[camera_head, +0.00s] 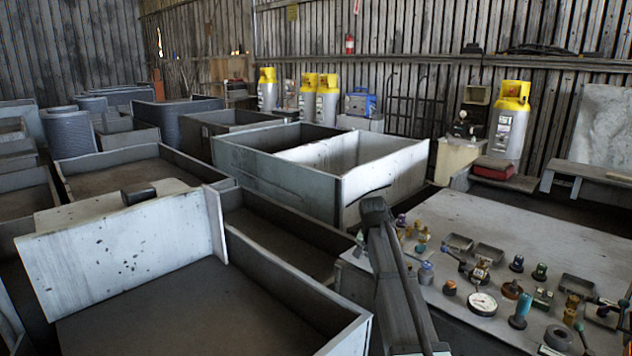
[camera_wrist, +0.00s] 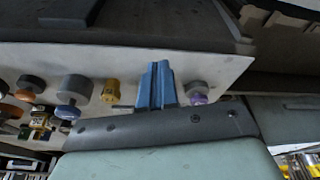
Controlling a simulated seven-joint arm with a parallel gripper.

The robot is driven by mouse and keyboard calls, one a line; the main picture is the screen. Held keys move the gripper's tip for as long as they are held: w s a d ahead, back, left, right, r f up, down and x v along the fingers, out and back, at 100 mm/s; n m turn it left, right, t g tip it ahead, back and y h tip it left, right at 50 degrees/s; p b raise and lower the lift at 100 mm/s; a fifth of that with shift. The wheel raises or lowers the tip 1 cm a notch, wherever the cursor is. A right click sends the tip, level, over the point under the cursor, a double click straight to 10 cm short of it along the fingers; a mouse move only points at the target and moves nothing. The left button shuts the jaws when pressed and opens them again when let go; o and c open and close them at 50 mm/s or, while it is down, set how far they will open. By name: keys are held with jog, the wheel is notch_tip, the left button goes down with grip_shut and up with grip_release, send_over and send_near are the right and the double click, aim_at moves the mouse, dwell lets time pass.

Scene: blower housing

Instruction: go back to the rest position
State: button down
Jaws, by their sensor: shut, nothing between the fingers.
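My gripper (camera_wrist: 157,72) shows in the wrist view as two blue fingers pressed together, with nothing between them. A pale tabletop with several small fittings lies behind the fingers. A purple-tipped grey knob (camera_wrist: 197,92) appears just right of them and a yellow fitting (camera_wrist: 110,91) to their left; I cannot tell the exact gaps. In the head view, a dark arm link of mine rises at the left edge of the worktable (camera_head: 560,235). The fingers cannot be made out there.
The worktable carries a round gauge (camera_head: 483,303), metal trays and several valves and fittings. Large open grey bins (camera_head: 290,310) fill the left and middle of the floor. Yellow-topped cylinders (camera_head: 511,120) stand along the back wall.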

jog(key=shift+m, duration=0.6)
jog(key=a+f, duration=0.1)
jog(key=f, duration=0.1)
jog(key=s+a+f, duration=0.1)
jog(key=f, duration=0.1)
jog(key=s+a+f, duration=0.1)
jog(key=f, duration=0.1)
jog(key=shift+s+a+f, duration=0.1)
jog(key=shift+a, duration=0.2)
jog(key=s+d+f+n+g, duration=0.1)
jog(key=s+d+f+g, duration=0.15)
jog(key=s+f, duration=1.15)
jog(key=s+d+f+n+g, duration=0.1)
jog(key=s+d+f+g, duration=0.15)
jog(key=s+f, duration=1.15)
jog(key=s+a+f+n+g, duration=0.1)
jog(key=s+f, duration=0.5)
jog(key=s, duration=0.3)
jog(key=s+f+n+g+y, duration=0.1)
jog(key=s+f+n+g, duration=0.1)
jog(key=s+f, duration=0.5)
jog(key=s+a+f+n+g, duration=0.1)
jog(key=s+f, duration=0.5)
jog(key=s, duration=0.6)
jog(key=shift+s+a+f+n+g+y, duration=0.15)
jog(key=shift+s+a+n+g+y, duration=0.15)
jog(key=shift+s+n, duration=0.1)
